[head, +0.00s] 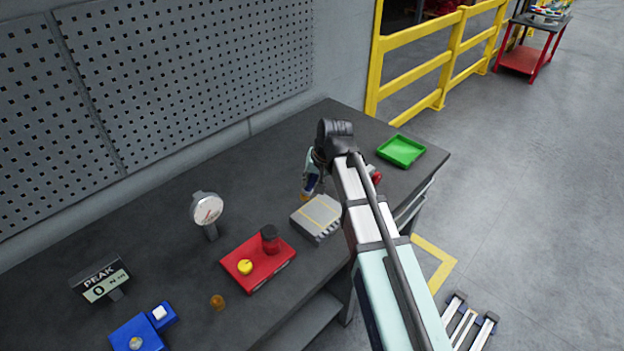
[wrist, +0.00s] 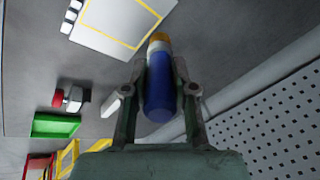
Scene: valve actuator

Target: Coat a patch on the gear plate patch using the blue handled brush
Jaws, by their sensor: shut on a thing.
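The blue handled brush (wrist: 160,90) is between the two fingers of my gripper (wrist: 161,75) in the wrist view, and the gripper is shut on its handle. The brush has a white band and an orange-yellow tip (wrist: 157,38) at its far end. The gear plate (head: 318,228) is a pale grey block with a toothed front side and a yellow-outlined patch on top. It also shows in the wrist view (wrist: 92,32). The brush tip appears just beside the plate's edge; I cannot tell whether it touches. In the head view my gripper (head: 312,178) is partly hidden by my arm.
A green tray (head: 402,151) and a red knob (head: 376,177) lie to the right on the dark bench. A red block (head: 258,262), a dial gauge (head: 207,208), a small orange cylinder (head: 217,302), a blue box (head: 140,333) and a PEAK display (head: 101,280) stand to the left.

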